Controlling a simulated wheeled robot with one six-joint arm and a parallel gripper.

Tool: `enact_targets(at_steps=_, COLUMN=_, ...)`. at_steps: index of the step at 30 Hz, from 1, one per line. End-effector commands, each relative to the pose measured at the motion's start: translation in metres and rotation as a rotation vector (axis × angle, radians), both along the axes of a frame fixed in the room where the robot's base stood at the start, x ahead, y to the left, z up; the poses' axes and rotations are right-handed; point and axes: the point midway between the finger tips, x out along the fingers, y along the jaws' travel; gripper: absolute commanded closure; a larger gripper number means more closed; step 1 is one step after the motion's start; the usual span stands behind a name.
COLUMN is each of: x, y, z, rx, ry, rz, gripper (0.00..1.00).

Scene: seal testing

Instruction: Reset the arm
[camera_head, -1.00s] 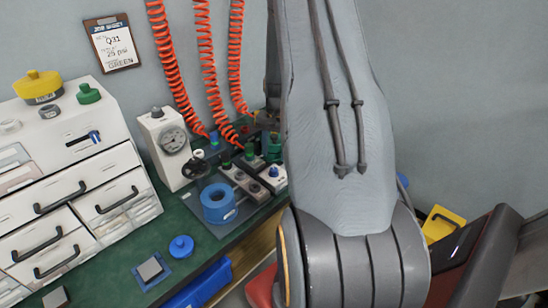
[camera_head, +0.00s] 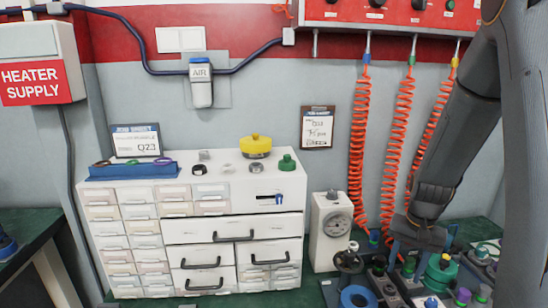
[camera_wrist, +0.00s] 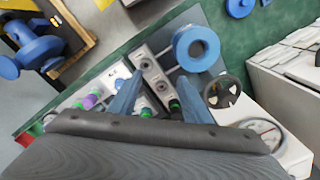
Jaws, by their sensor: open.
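My gripper (camera_wrist: 158,98) is open in the wrist view, with its two blue fingers apart and nothing visible between their tips. It points down over the test fixture (camera_wrist: 155,70), a grey block with round fittings. In the head view my gripper (camera_head: 418,236) hangs at the end of my dark arm on the right, above the bench fittings. The arm hides part of the wall and bench there.
A blue ring (camera_head: 358,298) lies beside the fixture. A gauge box (camera_head: 330,232) and a white drawer cabinet (camera_head: 190,225) stand to the left. Orange coiled hoses (camera_head: 398,150) hang close to my arm. Green and purple caps sit around the fixture.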

Motion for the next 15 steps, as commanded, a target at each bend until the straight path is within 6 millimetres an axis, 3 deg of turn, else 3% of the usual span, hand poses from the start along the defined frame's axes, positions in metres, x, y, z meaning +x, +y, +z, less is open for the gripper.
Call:
enact_targets(at_steps=1, x=-0.010, y=0.028, z=0.014, rx=-0.005, ry=-0.004, rz=0.075, gripper=0.56)
enact_targets(at_steps=6, x=-0.056, y=0.101, z=0.047, rx=-0.018, ry=-0.009, rz=0.308, gripper=0.56)
enact_targets(at_steps=10, x=-0.095, y=0.143, z=0.061, rx=-0.026, ry=-0.012, rz=0.465, gripper=0.56)
enact_targets(at_steps=15, x=-0.132, y=0.171, z=0.069, rx=-0.034, ry=-0.015, rz=0.600, gripper=0.56)
